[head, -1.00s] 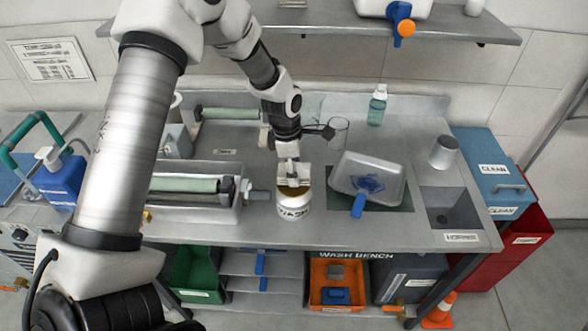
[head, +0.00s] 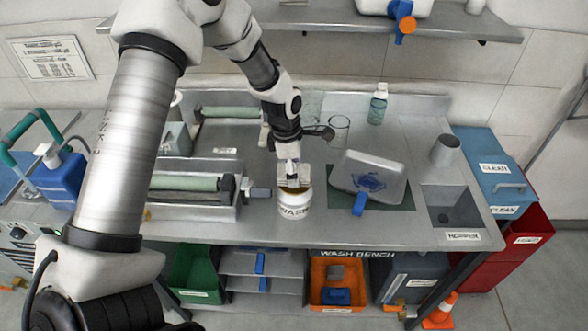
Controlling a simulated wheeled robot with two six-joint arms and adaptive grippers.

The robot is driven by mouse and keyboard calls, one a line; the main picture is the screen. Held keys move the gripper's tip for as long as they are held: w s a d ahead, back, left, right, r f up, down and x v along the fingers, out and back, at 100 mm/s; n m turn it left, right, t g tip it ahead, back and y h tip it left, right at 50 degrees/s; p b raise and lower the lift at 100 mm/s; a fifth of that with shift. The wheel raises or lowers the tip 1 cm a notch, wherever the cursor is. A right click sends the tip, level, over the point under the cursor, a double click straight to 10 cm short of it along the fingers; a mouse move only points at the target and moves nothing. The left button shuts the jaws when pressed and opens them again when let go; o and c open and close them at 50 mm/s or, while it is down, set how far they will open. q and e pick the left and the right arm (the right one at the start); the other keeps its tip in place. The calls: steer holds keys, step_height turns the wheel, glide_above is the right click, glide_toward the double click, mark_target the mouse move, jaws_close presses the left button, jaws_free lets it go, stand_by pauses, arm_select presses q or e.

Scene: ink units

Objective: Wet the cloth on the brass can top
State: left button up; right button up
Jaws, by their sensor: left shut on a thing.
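A white can labelled WASH (head: 294,210) with a brass-coloured top (head: 300,190) stands upright near the front middle of the bench. My left gripper (head: 293,181) comes down from above and is shut on a pale folded cloth (head: 301,180) right over the can top. The cloth appears to touch the brass top, but the fingers hide much of the contact. I cannot tell whether the cloth is wet. My right gripper is not in view.
A roller unit (head: 190,205) is close on the left. A sink (head: 452,207) and a metal cup (head: 445,150) are at the right. A green bottle (head: 378,104) stands behind.

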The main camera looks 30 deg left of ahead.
arm_select(q)
steer(key=shift+f, duration=1.05)
stand_by(1.2)
steer(key=shift+r, duration=0.1)
step_height(320, 180, up, 7)
steer(key=p, duration=0.7)
steer(key=shift+p, duration=0.3)
stand_by(0.4)
